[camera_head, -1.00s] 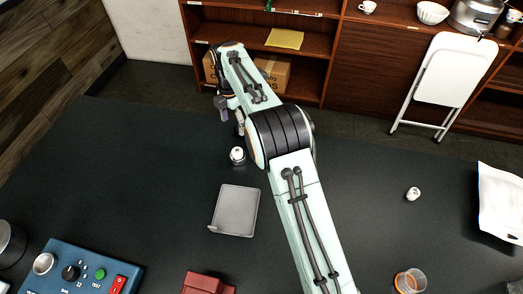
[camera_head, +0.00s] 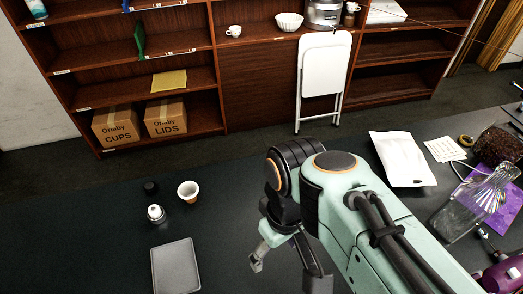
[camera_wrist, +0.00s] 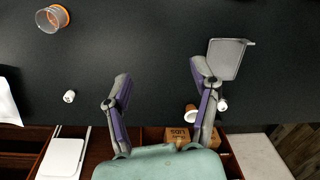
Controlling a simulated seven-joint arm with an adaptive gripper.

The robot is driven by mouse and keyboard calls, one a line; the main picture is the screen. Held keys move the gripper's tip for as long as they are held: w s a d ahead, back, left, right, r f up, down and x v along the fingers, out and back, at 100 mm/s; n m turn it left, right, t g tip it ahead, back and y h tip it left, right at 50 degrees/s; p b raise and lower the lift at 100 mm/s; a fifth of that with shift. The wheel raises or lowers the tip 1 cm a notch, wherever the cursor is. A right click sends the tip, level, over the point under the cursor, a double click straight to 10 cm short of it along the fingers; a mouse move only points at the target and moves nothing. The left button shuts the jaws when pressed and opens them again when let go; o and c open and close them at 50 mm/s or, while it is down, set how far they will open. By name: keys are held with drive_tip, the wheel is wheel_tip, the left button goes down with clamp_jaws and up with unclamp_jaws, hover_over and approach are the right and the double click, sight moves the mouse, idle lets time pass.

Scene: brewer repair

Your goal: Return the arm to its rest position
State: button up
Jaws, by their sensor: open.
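My gripper (camera_head: 287,268) hangs over the black table in the head view, right of the grey tray. It also shows in the wrist view (camera_wrist: 161,79), with its two purple-grey fingers spread wide and nothing between them. My arm is bent, with its upper links reaching in from the lower right of the head view. The tips look clear of every object, but their height above the table is hard to tell.
A grey tray (camera_head: 175,268), a small white-topped item (camera_head: 156,213), a paper cup (camera_head: 188,191) and a black round piece (camera_head: 150,187) stand left. A white bag (camera_head: 402,158) and glass vessel (camera_head: 478,205) are right. A folding chair (camera_head: 324,68) stands behind the table.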

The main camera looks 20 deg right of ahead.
drive_tip(key=s+m, duration=0.1)
drive_tip(key=s+f+m, duration=0.1)
drive_tip(key=s+f, duration=0.1)
drive_tip(key=s, duration=0.1)
drive_tip(key=shift+d+m, duration=0.35)
drive_tip(key=shift+m, duration=0.05)
